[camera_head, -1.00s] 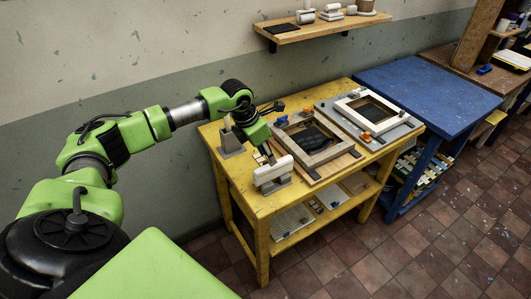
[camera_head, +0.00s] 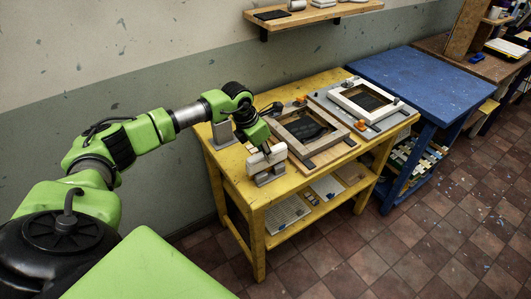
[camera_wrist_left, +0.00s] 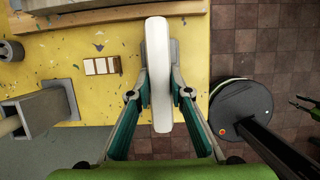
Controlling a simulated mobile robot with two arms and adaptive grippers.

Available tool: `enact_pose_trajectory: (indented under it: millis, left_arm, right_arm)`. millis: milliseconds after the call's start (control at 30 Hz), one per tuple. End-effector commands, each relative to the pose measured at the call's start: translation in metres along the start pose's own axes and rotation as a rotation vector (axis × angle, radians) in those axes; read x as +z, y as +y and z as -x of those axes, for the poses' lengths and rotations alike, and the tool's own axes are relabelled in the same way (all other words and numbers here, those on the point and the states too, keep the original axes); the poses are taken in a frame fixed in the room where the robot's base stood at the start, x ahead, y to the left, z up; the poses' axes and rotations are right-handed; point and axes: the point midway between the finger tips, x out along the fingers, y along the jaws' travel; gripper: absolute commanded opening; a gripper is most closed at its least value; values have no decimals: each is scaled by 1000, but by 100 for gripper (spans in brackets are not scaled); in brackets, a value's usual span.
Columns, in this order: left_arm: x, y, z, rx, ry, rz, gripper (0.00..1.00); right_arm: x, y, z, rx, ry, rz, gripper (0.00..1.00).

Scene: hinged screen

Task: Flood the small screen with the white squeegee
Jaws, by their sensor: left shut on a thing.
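My left gripper (camera_head: 268,151) is shut on the white squeegee (camera_head: 262,162), near the front left of the yellow table. In the left wrist view the fingers of my left gripper (camera_wrist_left: 161,92) grip both sides of the long white squeegee (camera_wrist_left: 158,50). In the head view the squeegee is at its grey stand (camera_head: 271,177); I cannot tell whether it still touches it. The small screen (camera_head: 350,93) has a white frame and lies on a grey base at the table's far right.
A larger wood-framed screen (camera_head: 326,139) lies between the squeegee and the small screen. Another grey stand (camera_head: 222,133) is at the table's back left. The blue table (camera_head: 420,80) adjoins on the right. A wall shelf (camera_head: 310,16) hangs above.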

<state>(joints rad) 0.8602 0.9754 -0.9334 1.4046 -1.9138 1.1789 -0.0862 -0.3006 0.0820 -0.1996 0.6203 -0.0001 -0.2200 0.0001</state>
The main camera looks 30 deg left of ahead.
Motion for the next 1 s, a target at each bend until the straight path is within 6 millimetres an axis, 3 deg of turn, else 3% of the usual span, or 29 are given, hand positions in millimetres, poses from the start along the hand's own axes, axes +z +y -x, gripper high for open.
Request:
enact_pose_trajectory:
  millis: [500, 833, 867, 900, 1000]
  left_arm:
    - [16, 0, 41, 0, -3, 0, 0]
    - [17, 0, 45, 0, -2, 0, 0]
    - [17, 0, 45, 0, -2, 0, 11]
    - [17, 0, 45, 0, -2, 0, 1]
    - [17, 0, 45, 0, -2, 0, 0]
  right_arm:
    - [-3, 0, 26, 0, 0, 0, 29]
    - [-3, 0, 27, -1, 1, 0, 29]
    - [-3, -1, 27, -1, 1, 0, 29]
    - [-3, -1, 27, -2, 1, 0, 29]
    - [-4, -2, 27, -3, 1, 0, 29]
